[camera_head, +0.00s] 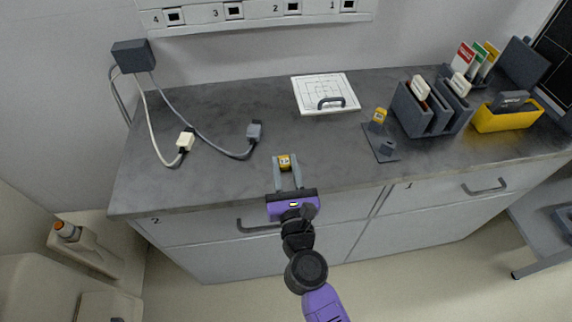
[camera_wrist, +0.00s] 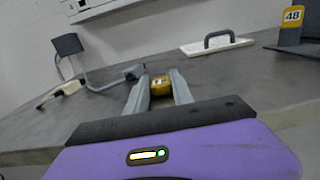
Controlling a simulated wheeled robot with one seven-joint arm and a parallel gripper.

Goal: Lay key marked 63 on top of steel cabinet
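A yellow key tag (camera_head: 285,162) sits between my gripper's fingertips and fills the gap between them. It also shows in the wrist view (camera_wrist: 161,88); its number is too small to read. My gripper (camera_head: 285,163) is shut on it, over the front part of the dark grey top (camera_head: 225,165) of a grey drawer cabinet (camera_head: 205,252). The cabinet's fronts are marked 1 and 2. I cannot tell if this is the steel cabinet meant. Another yellow tag, marked 48 in the wrist view (camera_wrist: 293,16), stands on a dark holder (camera_head: 381,146).
A white board with a handle (camera_head: 325,93) lies at the back. Dark file holders (camera_head: 413,112) and a yellow bin (camera_head: 506,118) stand at the right. Cabled plugs (camera_head: 186,140) lie at the left. The top's front left is clear. A numbered strip (camera_head: 255,12) hangs on the wall.

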